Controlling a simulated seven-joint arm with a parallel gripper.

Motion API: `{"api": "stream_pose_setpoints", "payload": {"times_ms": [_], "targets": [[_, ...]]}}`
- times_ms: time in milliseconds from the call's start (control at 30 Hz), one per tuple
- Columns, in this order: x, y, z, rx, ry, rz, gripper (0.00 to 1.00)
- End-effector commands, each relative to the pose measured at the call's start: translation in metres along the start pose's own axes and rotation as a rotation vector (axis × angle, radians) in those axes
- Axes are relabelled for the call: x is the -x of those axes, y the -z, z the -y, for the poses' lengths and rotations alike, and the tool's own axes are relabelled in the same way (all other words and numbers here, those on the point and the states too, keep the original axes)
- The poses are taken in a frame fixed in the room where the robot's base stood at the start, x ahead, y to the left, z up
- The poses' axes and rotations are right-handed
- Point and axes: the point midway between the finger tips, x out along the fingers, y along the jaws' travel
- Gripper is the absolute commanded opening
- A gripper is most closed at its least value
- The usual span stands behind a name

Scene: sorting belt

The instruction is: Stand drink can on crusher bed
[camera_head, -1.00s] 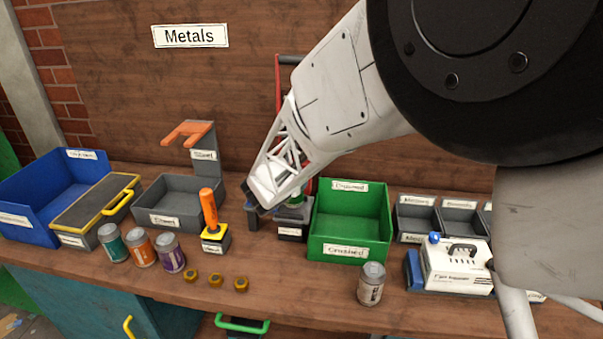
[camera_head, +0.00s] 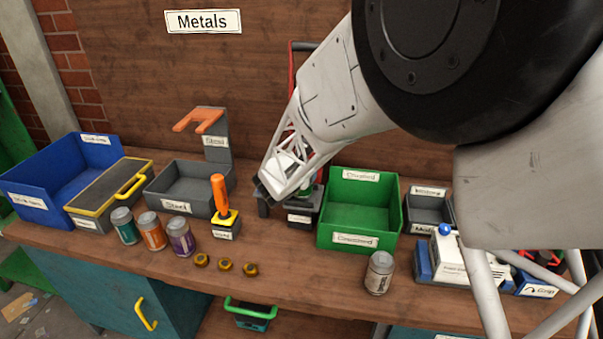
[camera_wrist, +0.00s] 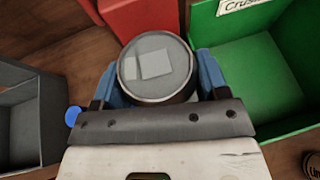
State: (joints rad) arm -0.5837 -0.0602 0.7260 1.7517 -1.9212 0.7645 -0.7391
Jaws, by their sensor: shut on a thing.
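My gripper (camera_wrist: 155,85) is shut on a drink can (camera_wrist: 155,68). The wrist view looks down on the can's round silver top between the two blue fingers. The can's side is hidden there, and in the head view my arm hides most of it. The crusher shows as a red block (camera_wrist: 140,18) just beyond the can in the wrist view. In the head view its dark labelled base (camera_head: 300,217) and red upright (camera_head: 291,75) show behind and beside my gripper (camera_head: 268,192). I cannot tell whether the can touches the bed.
A green bin (camera_head: 358,240) stands right of the crusher, and a grey bin (camera_head: 178,212) left. A white-and-blue device (camera_head: 452,262) is at right.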

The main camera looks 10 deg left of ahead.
Motion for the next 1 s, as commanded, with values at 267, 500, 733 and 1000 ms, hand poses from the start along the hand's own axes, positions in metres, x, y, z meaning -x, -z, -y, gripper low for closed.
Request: {"api": "stream_pose_setpoints", "payload": {"times_ms": [267,500,733,1000], "targets": [[-0.0019,0.0043,-0.0002,-0.001,0.0,0.001,0.46],[-0.0029,0.0068,-0.0001,-0.001,0.0,0.0,0.46],[-0.003,0.0071,-0.0002,-0.001,-0.001,0.001,0.93],[-0.0029,0.0067,-0.0002,-0.001,-0.001,0.001,0.93]]}}
